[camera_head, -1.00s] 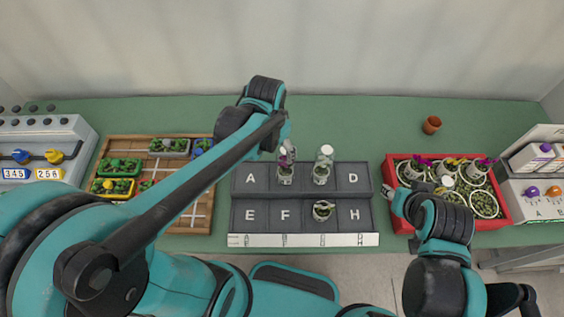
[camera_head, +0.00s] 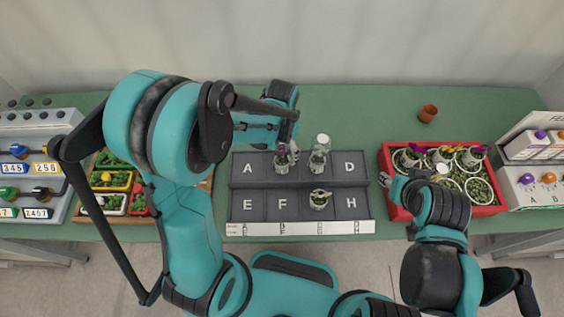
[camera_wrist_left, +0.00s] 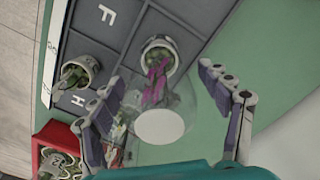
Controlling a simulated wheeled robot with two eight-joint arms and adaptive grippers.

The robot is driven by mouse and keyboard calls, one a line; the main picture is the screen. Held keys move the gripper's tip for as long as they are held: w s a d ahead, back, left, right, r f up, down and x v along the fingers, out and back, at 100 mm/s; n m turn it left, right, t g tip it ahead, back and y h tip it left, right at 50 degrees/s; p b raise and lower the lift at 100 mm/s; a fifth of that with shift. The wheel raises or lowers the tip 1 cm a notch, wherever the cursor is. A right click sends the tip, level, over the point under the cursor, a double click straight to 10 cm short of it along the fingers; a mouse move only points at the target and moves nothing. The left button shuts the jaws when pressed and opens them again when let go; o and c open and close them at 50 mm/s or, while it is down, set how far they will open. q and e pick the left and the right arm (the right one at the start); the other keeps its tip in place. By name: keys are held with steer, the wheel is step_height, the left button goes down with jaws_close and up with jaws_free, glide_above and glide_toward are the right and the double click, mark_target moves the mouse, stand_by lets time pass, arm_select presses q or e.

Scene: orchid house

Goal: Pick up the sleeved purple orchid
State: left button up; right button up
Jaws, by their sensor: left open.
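A low pot (camera_head: 320,200) is in the lower row. The red crate (camera_head: 405,213) holds several pots at right. A clay pot (camera_head: 428,113) stands behind. The green table is clear behind the rack.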

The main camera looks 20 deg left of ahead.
arm_select(q)
steer(key=c, duration=1.8)
